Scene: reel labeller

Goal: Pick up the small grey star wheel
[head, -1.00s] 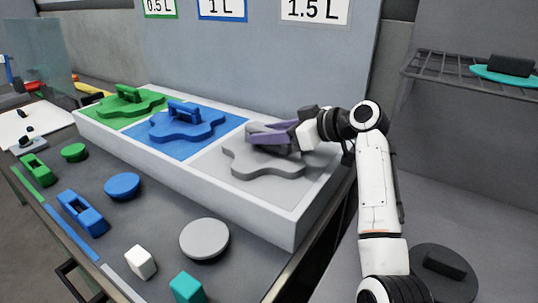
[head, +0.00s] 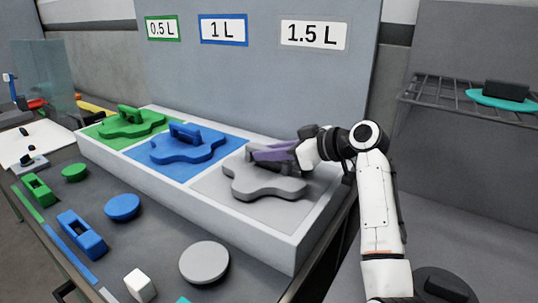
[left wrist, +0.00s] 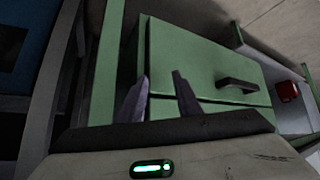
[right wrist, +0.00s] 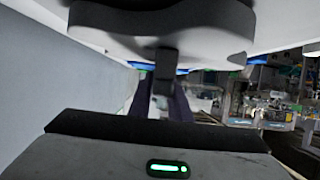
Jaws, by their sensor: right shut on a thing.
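The grey star wheel (head: 265,184) lies flat in the grey 1.5 L section at the near right end of the raised tray (head: 200,205). My right gripper (head: 272,154) reaches in from the right, with its purple fingers shut on the wheel's upright handle. In the right wrist view the grey wheel (right wrist: 160,25) fills the top, and its dark handle (right wrist: 166,62) sits between the fingers. I cannot tell whether the wheel is clear of the tray. My left gripper (left wrist: 160,98) is open and empty in the left wrist view, before a green drawer cabinet (left wrist: 210,62).
Blue (head: 188,148) and green (head: 127,124) star wheels stand in the adjoining sections. A grey disc (head: 204,262), a white block (head: 140,285) and several green and blue parts lie in front. A wire shelf (head: 455,98) with a teal disc (head: 502,100) is at right.

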